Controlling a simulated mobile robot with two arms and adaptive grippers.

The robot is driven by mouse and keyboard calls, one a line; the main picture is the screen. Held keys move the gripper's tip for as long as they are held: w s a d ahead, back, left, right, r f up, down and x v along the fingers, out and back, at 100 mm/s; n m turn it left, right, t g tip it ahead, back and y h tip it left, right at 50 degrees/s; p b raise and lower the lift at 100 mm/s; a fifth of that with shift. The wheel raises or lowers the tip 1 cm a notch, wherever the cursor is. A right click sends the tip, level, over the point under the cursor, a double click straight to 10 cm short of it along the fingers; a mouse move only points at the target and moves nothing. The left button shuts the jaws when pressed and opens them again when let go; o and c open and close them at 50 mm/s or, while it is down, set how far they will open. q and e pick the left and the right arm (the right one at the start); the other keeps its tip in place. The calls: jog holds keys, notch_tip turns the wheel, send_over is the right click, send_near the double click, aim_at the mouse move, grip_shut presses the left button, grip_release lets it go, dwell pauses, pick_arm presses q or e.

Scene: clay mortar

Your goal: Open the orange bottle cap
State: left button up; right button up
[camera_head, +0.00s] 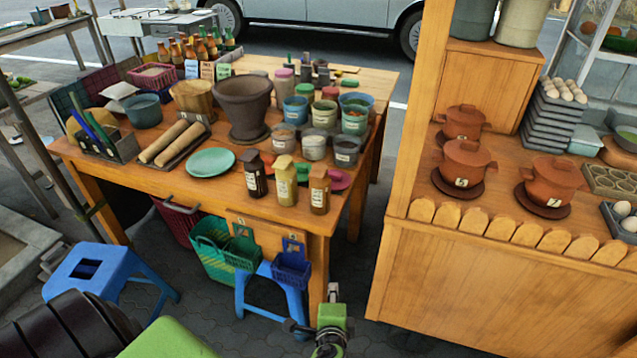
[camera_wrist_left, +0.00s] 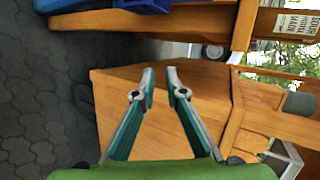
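In the head view, the bottle with the orange cap (camera_head: 319,174) stands upright near the right front corner of the wooden table. Its body (camera_head: 319,198) is brown with a pale label, and the cap sits on its top. A pale yellow-capped bottle (camera_head: 286,182) and a dark bottle (camera_head: 255,175) stand to its left. My left gripper (camera_head: 332,293) is low in front of the table, below and apart from the bottles. The left wrist view shows its two fingers (camera_wrist_left: 160,74) apart with nothing between them. My right gripper is in neither view.
The wooden table (camera_head: 235,203) is crowded with bowls, a dark mortar (camera_head: 243,105) and several jars. A pink lid (camera_head: 340,180) lies beside the orange-capped bottle. A blue stool (camera_head: 95,268) and green basket (camera_head: 212,245) are below. A wooden counter (camera_head: 480,275) stands at right.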

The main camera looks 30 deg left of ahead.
pick_arm(q)
notch_tip(320, 180, up, 16)
jog(key=w+a+t+y, duration=0.2)
jog(key=y, duration=0.1)
jog(key=n+t+y, duration=0.1)
jog(key=n+y, duration=0.1)
jog(key=y, duration=0.1)
send_near(317, 179)
jog(key=p+x, duration=0.3)
jog(key=x, duration=0.5)
jog(key=shift+w+a, duration=0.2)
jog(key=shift+a, duration=0.05)
grip_shut()
